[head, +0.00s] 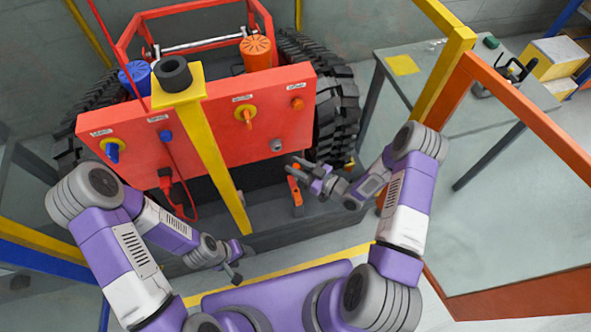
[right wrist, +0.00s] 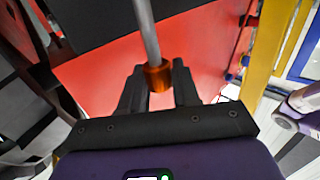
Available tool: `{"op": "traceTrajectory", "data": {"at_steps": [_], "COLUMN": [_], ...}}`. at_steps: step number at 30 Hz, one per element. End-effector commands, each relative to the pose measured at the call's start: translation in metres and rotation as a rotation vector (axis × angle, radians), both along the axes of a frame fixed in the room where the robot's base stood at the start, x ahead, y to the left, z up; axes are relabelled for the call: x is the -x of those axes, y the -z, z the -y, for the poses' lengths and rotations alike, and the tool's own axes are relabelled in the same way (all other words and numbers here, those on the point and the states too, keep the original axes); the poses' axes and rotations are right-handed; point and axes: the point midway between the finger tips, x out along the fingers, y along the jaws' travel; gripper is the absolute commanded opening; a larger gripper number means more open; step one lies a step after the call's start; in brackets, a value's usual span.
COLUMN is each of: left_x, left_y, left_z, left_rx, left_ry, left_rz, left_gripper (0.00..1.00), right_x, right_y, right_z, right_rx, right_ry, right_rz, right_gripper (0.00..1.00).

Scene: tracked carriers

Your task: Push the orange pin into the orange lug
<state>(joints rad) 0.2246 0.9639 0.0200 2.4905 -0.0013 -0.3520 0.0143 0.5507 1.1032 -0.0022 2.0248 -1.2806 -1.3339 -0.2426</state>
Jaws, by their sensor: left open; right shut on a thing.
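In the right wrist view, a grey rod with an orange collar (right wrist: 158,76), which looks like the orange pin, sits between my right gripper's two dark fingers (right wrist: 159,84). The gripper is shut on it, and the rod runs up out of the picture. In the head view, my right gripper (head: 299,171) is low in front of the red panel, at its right side. A small upright orange piece (head: 296,191), possibly the orange lug, shows just below the fingers. I cannot tell whether the pin touches it. My left gripper (head: 236,272) is open and empty, low near my base.
The red panel (head: 190,130) carries several knobs and a hanging red cable (head: 180,185). A yellow post (head: 215,160) stands in front of it. A grey table (head: 455,85) stands at right behind an orange frame (head: 520,110).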

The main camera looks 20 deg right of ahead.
Motion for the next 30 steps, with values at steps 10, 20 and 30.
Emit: {"op": "traceTrajectory", "data": {"at_steps": [10, 20, 30], "left_x": [0.000, 0.000, 0.000], "left_y": [0.000, 0.007, 0.036], "left_z": [0.000, 0.000, 0.000], "left_rx": [0.000, 0.000, 0.000], "left_ry": [0.000, 0.000, 0.000], "left_rz": [-0.001, -0.001, -0.001], "left_gripper": [0.57, 0.57, 0.57], "right_x": [-0.002, 0.001, 0.000], "right_y": [0.011, 0.014, 0.045], "right_z": [-0.004, -0.002, -0.002], "right_rx": [0.004, 0.006, 0.006], "right_ry": [-0.027, -0.027, -0.026], "right_rz": [0.001, -0.001, -0.001], "right_gripper": [0.00, 0.00, 0.00]}}
